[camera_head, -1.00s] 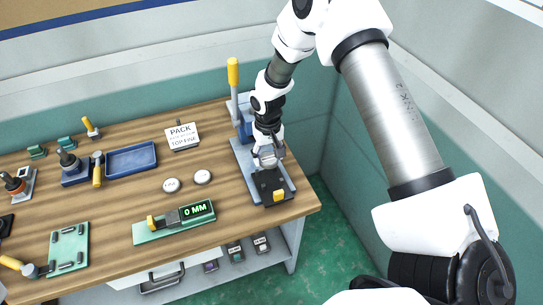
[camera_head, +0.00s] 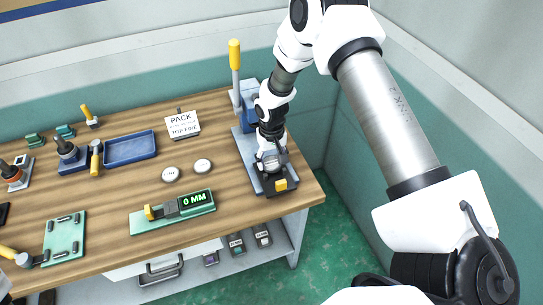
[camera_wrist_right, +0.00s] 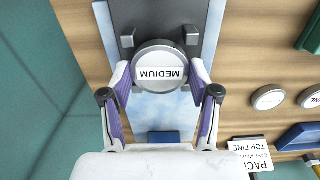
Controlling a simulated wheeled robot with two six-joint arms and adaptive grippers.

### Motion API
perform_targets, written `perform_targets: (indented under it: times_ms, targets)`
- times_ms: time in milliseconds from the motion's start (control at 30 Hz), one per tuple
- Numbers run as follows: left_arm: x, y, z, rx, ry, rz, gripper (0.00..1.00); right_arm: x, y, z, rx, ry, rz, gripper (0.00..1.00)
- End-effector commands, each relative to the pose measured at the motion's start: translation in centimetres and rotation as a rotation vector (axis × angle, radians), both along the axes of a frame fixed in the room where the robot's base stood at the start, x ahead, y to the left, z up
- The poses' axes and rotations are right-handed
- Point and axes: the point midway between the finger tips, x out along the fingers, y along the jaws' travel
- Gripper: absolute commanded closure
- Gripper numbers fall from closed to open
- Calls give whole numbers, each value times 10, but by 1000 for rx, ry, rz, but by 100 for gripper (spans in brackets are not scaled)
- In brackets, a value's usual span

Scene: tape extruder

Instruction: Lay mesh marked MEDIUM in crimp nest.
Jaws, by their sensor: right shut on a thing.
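My right gripper (camera_head: 271,163) is shut on a round mesh disc (camera_wrist_right: 160,60) with a grey rim and a white label reading MEDIUM, upside down in the right wrist view. The fingers grip the disc from both sides. The crimp nest (camera_head: 276,187) is a dark block with a yellow front piece on the blue-grey press base. In the right wrist view the disc overlaps the edge of the dark nest block (camera_wrist_right: 160,18), close to its two square posts. I cannot tell whether the disc touches the nest. My left gripper is not in view.
The press lever (camera_head: 235,65) with a yellow handle rises behind my right gripper. Two pale discs (camera_head: 203,166) (camera_head: 170,174) lie left of the press. A PACK sign (camera_head: 183,125), a blue tray (camera_head: 130,148) and a 0 MM gauge (camera_head: 173,213) stand further left. The table's right edge is close.

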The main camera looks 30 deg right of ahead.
Motion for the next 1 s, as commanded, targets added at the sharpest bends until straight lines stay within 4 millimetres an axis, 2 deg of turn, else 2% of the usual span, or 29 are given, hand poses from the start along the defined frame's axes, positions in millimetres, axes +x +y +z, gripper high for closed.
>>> perform_targets:
  times_ms: [33,133,433,467,500,533,867,1000]
  targets:
    - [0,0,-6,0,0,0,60,0,0,-8,0,0,0,95]
    - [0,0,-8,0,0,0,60,0,0,-13,0,0,0,95]
    - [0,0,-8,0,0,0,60,0,0,-14,0,0,0,95]
    - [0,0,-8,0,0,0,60,0,0,-14,0,0,0,28]
    - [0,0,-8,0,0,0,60,0,0,-14,0,0,0,14]
    - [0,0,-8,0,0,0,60,0,0,-14,0,0,0,10]
    - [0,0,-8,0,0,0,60,0,0,-12,0,-1,0,10]
    - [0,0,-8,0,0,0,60,1,0,4,0,-4,1,10]
